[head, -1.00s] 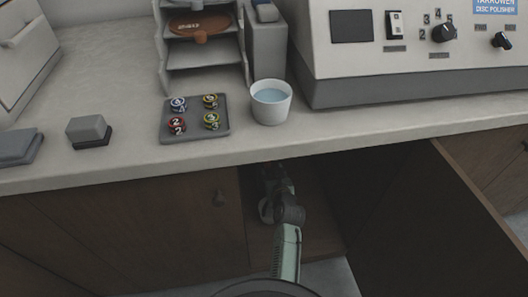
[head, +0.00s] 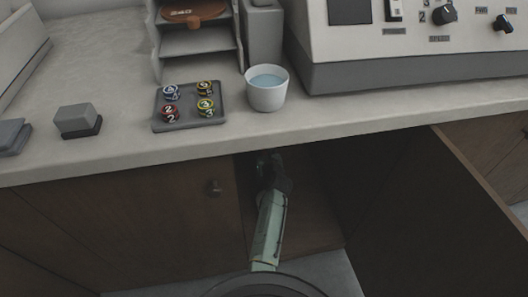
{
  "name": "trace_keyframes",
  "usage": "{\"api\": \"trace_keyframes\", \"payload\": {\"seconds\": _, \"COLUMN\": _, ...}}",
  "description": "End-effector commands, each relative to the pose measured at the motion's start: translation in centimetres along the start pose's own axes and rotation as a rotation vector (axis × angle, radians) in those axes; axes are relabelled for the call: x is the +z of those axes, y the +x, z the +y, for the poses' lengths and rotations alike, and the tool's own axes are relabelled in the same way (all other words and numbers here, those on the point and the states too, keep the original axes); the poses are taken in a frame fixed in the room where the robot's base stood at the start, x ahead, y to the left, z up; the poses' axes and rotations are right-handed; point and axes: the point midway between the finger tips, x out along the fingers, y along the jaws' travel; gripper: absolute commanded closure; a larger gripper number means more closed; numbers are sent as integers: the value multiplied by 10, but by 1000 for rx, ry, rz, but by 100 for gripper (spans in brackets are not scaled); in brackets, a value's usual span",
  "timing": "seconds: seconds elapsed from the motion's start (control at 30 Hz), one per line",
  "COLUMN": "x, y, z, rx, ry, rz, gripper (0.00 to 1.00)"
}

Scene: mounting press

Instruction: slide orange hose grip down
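No orange hose grip can be made out in the head view. My arm reaches into the open, dark cabinet (head: 310,190) under the counter. Its far end goes in below the counter's front edge. My gripper is hidden there, and I cannot see its fingers or whether it holds anything.
The open cabinet door (head: 440,210) stands out to the right of my arm. A closed door with a knob (head: 214,187) is to the left. Above, the counter (head: 330,128) holds a cup of water (head: 267,92), a tray (head: 218,122) of numbered pieces and a grey block (head: 77,120).

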Motion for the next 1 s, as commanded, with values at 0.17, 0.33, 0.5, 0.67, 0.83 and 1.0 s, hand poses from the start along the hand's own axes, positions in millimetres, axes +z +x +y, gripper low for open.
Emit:
{"api": "trace_keyframes", "payload": {"seconds": 0.17, "x": 0, "y": 0, "z": 0, "rx": 0, "ry": 0, "rz": 0, "gripper": 61}}
{"api": "trace_keyframes", "payload": {"seconds": 0.33, "x": 0, "y": 0, "z": 0, "rx": 0, "ry": 0, "rz": 0, "gripper": 72}}
{"api": "trace_keyframes", "payload": {"seconds": 0.5, "x": 0, "y": 0, "z": 0, "rx": 0, "ry": 0, "rz": 0, "gripper": 83}}
{"api": "trace_keyframes", "payload": {"seconds": 0.67, "x": 0, "y": 0, "z": 0, "rx": 0, "ry": 0, "rz": 0, "gripper": 94}}
{"api": "trace_keyframes", "payload": {"seconds": 0.83, "x": 0, "y": 0, "z": 0, "rx": 0, "ry": 1, "rz": 0, "gripper": 100}}
{"api": "trace_keyframes", "payload": {"seconds": 1.0, "x": 0, "y": 0, "z": 0, "rx": 0, "ry": 1, "rz": 0, "gripper": 100}}
